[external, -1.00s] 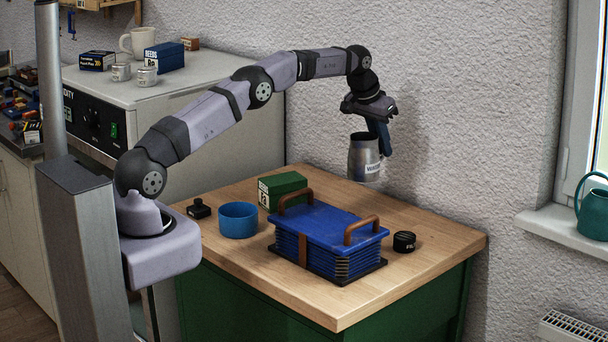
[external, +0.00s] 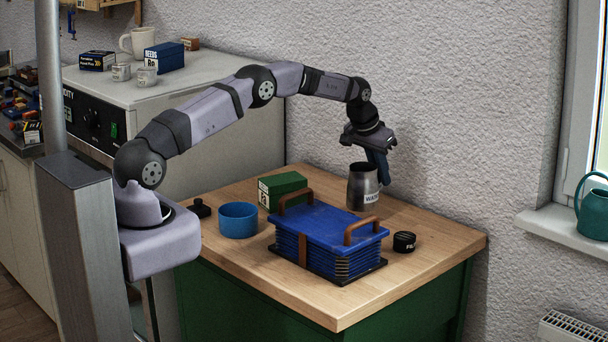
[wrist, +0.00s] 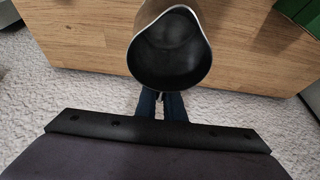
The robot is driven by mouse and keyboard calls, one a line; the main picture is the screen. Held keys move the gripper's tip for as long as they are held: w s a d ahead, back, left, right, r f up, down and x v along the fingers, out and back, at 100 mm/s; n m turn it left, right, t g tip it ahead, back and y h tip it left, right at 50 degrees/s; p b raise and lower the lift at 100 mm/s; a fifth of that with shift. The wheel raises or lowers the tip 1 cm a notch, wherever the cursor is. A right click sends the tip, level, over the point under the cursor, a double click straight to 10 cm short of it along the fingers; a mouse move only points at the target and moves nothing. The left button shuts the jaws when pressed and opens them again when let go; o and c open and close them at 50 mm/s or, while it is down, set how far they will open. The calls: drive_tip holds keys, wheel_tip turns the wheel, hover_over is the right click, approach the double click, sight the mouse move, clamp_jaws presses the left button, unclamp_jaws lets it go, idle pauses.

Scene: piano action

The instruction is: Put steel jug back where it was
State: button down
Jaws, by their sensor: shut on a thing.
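The steel jug (external: 362,188) is a grey metal vessel with a white label. It is upright near the back right of the wooden table (external: 440,228), behind the blue bellows. My gripper (external: 381,172) is shut on the jug's right side and points down. In the wrist view the open mouth of the jug (wrist: 170,52) looks dark and empty, with the gripper fingers (wrist: 162,103) at its near edge. I cannot tell whether the jug's base touches the table; the bellows' handle is close in front of it.
Blue bellows (external: 330,232) with brown handles stand in front of the jug. A green box (external: 283,190), a blue bowl (external: 238,220) and a small black tin (external: 404,241) are also on the table. The wall is close behind. The table's right corner is clear.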

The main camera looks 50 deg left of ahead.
sight(380, 185)
drive_tip(key=shift+f+p, duration=0.8)
drive_tip(key=shift+f, duration=1)
drive_tip(key=shift+f, duration=0.1)
drive_tip(key=c, duration=1.9)
unclamp_jaws()
drive_tip(key=shift+o, duration=0.2)
drive_tip(key=shift+r, duration=0.2)
drive_tip(key=shift+b+v, duration=2.05)
drive_tip(key=shift+v, duration=3.85)
drive_tip(key=shift+s, duration=0.1)
